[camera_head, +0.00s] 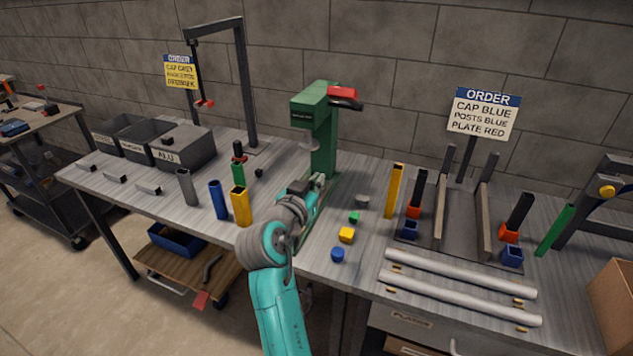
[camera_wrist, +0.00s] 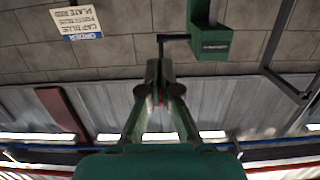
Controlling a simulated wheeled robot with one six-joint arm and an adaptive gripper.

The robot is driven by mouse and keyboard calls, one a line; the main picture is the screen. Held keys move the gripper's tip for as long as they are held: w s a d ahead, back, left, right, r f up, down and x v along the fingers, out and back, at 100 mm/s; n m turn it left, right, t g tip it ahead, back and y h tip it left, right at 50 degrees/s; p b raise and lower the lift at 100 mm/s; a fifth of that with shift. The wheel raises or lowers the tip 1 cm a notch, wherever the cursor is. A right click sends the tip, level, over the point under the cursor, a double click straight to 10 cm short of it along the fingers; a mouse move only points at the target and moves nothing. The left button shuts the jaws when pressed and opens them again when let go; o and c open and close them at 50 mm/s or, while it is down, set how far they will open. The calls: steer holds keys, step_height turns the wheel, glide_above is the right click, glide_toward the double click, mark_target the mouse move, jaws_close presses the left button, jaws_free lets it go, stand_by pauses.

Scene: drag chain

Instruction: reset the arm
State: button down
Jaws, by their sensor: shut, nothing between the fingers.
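My teal arm (camera_head: 277,300) reaches up from the bottom middle of the head view. It ends over the workbench (camera_head: 330,255) at the foot of the green press (camera_head: 322,135). My gripper (camera_wrist: 161,68) is seen from behind in the wrist view, its two fingers together at the tips and empty. In the head view my wrist hides part of the gripper and of the press base. The wrist view is upside down and shows the green press (camera_wrist: 208,42) beyond the fingertips.
Yellow (camera_head: 241,207) and blue (camera_head: 219,200) posts stand left of my arm. White rails (camera_head: 460,275) lie at the front right. An order sign (camera_head: 483,113) stands behind; grey bins (camera_head: 182,148) stand at the left.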

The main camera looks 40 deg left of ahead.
stand_by(0.4)
steer(key=s+d+f+n+g, duration=0.1)
steer(key=s+d+f, duration=0.2)
steer(key=d+f, duration=0.9)
steer(key=s+d+f+n+g, duration=0.1)
steer(key=s+d+f, duration=0.1)
steer(key=d+f, duration=1.1)
steer(key=s+d+f, duration=0.3)
steer(key=s+d, duration=0.4)
steer(key=d, duration=0.1)
steer(key=s+d+f, duration=0.3)
steer(key=s+d, duration=0.4)
steer(key=s+d+r+m+h, duration=0.1)
steer(key=s+d+r, duration=0.2)
steer(key=s, duration=0.5)
steer(key=s+d+r+m+h, duration=0.1)
steer(key=s+d+r, duration=0.3)
steer(key=s, duration=0.5)
steer(key=s+d+r+m+h, duration=0.1)
steer(key=s+d+r, duration=0.3)
steer(key=s, duration=0.5)
steer(key=shift+s+d+m+t+h, duration=0.15)
steer(key=shift+d+m+t+h, duration=0.2)
steer(key=shift+d+m, duration=0.7)
